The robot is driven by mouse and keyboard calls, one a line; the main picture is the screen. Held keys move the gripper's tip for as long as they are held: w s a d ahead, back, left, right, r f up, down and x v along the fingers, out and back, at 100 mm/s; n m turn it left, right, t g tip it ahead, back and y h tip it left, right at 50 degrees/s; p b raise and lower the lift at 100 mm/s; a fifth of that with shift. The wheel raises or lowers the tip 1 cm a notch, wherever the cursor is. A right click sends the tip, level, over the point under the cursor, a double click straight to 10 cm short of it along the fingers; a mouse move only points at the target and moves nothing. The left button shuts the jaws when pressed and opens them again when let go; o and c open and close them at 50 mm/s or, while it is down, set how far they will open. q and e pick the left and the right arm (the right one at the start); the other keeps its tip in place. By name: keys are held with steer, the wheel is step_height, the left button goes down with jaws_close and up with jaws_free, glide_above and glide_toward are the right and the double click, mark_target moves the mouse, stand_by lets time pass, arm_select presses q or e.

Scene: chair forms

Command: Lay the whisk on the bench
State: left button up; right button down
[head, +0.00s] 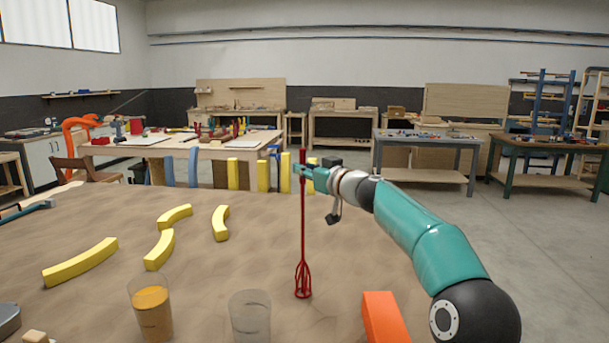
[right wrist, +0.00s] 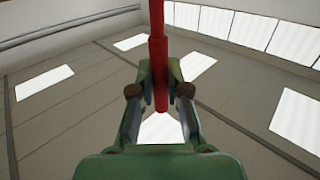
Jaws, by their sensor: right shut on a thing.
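The whisk (head: 303,232) is red, with a long straight shaft and a looped cage at its lower end. It hangs upright over the front bench (head: 350,260), whose top is brown and worn. I cannot tell whether the cage touches the bench top. My right gripper (head: 303,172) is shut on the upper shaft. In the right wrist view the red shaft (right wrist: 158,60) runs between the fingers of my right gripper (right wrist: 160,92). My left gripper is not in view.
Several curved yellow pieces (head: 80,262) lie on the bench left of the whisk. A cup with orange contents (head: 152,310), a clear cup (head: 250,318) and an orange block (head: 384,318) stand near the front edge. Bare bench lies around the cage.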

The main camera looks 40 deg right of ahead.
steer(key=shift+s+r, duration=0.1)
steer(key=c, duration=1.2)
jaws_free()
steer(key=shift+o, duration=0.2)
steer(key=s+a+b, duration=0.1)
steer(key=s+b, duration=0.5)
steer(key=s, duration=0.6)
steer(key=shift+a, duration=0.15)
